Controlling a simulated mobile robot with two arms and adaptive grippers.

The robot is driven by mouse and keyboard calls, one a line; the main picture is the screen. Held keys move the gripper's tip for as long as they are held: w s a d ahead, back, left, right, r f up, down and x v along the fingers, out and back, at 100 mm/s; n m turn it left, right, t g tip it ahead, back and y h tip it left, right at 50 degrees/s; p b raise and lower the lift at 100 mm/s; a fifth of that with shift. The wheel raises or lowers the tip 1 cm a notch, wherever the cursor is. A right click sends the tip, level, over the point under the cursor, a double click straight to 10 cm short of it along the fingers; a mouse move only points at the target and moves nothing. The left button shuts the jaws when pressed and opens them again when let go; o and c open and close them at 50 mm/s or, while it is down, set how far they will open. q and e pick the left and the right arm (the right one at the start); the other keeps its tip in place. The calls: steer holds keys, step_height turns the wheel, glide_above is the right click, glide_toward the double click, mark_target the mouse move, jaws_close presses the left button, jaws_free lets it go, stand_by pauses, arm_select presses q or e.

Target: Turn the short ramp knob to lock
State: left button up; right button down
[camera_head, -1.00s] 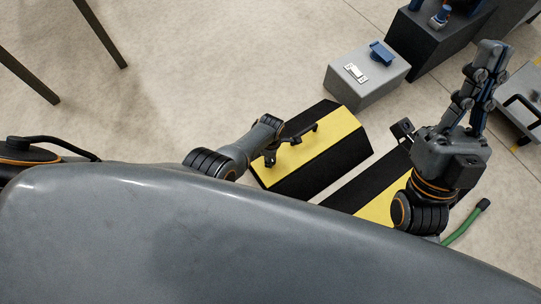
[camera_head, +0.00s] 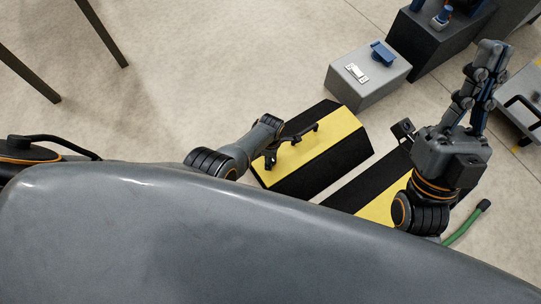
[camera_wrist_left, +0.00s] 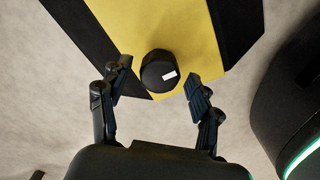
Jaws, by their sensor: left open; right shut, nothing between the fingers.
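The short ramp (camera_head: 325,145) is a black and yellow striped wedge on the floor, in the middle of the head view. Its knob (camera_wrist_left: 154,66) is black and round with a white mark on its face, at the end of the yellow stripe in the left wrist view. The white mark lies on the right part of the face. My left gripper (camera_wrist_left: 159,74) is open, with one finger on each side of the knob and gaps visible; contact cannot be told. My right gripper (camera_head: 491,48) is shut and empty, fingers pointing up in the head view, away from the short ramp.
A second black and yellow ramp (camera_head: 372,190) lies to the right, partly under my right arm. A grey box (camera_head: 372,92) with a blue part and a white plate stands behind. A green hose (camera_head: 462,228) lies at the right. Open floor is at the left.

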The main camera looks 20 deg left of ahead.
arm_select(q)
steer(key=shift+r, duration=0.1)
steer(key=shift+r, duration=3.65)
